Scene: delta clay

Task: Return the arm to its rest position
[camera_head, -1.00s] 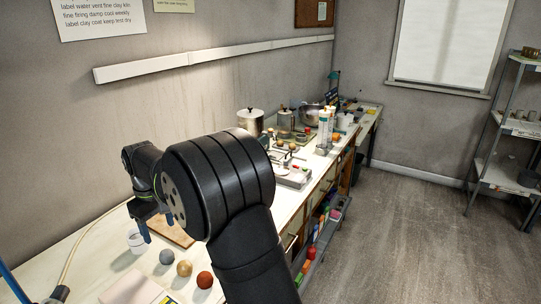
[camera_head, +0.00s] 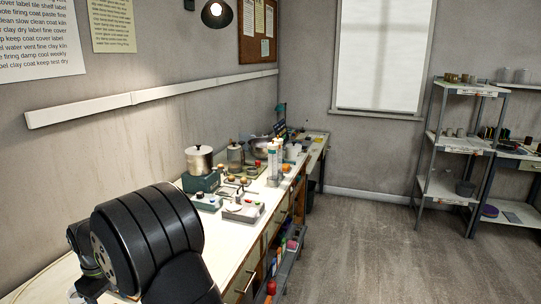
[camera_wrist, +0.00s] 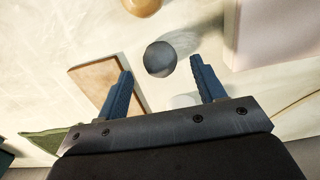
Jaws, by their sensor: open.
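My gripper (camera_wrist: 162,88) shows in the wrist view with its two blue fingers spread wide and nothing between them. A grey ball (camera_wrist: 160,59) lies on the pale worktop beyond the fingertips. In the head view my arm is at the lower left over the bench (camera_head: 232,232), and the gripper's fingers are out of sight there.
In the wrist view a brown board (camera_wrist: 92,78) lies left of the ball, with a tan ball (camera_wrist: 142,6) at the top edge. In the head view a pot (camera_head: 199,160) and several tools stand along the bench. A shelf rack (camera_head: 446,142) stands right. The floor (camera_head: 350,245) between is clear.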

